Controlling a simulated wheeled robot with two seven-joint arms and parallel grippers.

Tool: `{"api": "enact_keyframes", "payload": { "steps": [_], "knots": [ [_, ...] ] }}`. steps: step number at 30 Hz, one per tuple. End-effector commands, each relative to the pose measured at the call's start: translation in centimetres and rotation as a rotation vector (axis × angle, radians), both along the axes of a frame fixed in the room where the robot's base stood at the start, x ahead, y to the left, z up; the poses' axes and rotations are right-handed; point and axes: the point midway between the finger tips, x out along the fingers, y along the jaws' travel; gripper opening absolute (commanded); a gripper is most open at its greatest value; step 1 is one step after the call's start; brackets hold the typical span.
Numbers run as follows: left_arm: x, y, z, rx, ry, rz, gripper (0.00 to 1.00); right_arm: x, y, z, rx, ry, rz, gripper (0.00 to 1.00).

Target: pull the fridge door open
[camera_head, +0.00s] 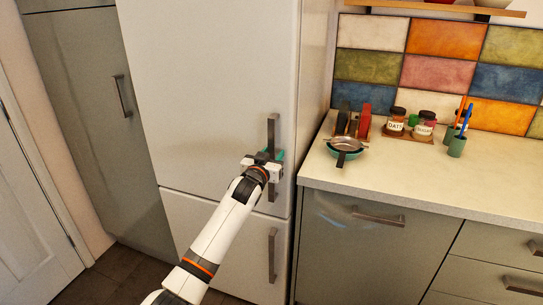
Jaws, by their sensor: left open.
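The white fridge (200,90) stands in the middle of the head view. Its tall upper door looks shut against the body. The upper door's dark vertical handle (272,132) is near the door's right edge. My left gripper (268,158) is at the lower half of this handle, and the handle passes behind it. The gripper is open; I cannot tell whether its fingers are around the handle or only in front of it. The lower door (222,240) is shut and has its own dark handle (272,255). My right gripper is not in view.
A counter (430,180) with drawers adjoins the fridge's right side. On it are a small pan (346,146), jars (397,120) and a green cup (457,147) with utensils. A tall grey cabinet (85,100) stands left. Dark floor shows at lower left.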

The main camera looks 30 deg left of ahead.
Motion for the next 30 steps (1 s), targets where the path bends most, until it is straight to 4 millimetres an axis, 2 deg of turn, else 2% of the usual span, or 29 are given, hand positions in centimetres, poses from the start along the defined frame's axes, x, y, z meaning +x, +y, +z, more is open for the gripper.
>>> {"api": "enact_keyframes", "payload": {
  "steps": [6,12,14,23,30],
  "knots": [
    [0.0,0.0,0.0,0.000,0.000,0.000,0.40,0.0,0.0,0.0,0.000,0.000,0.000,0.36],
    [0.0,0.0,0.0,0.000,0.000,0.000,0.07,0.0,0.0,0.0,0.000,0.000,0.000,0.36],
    [0.0,0.0,0.0,0.000,0.000,0.000,0.00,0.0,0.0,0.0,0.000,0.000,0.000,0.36],
    [-0.2,0.0,0.0,0.001,0.001,-0.005,0.00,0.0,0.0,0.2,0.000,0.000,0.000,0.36],
    [-1.7,-0.2,0.1,0.005,0.005,-0.050,0.00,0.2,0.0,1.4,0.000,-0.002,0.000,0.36]
  ]
}}
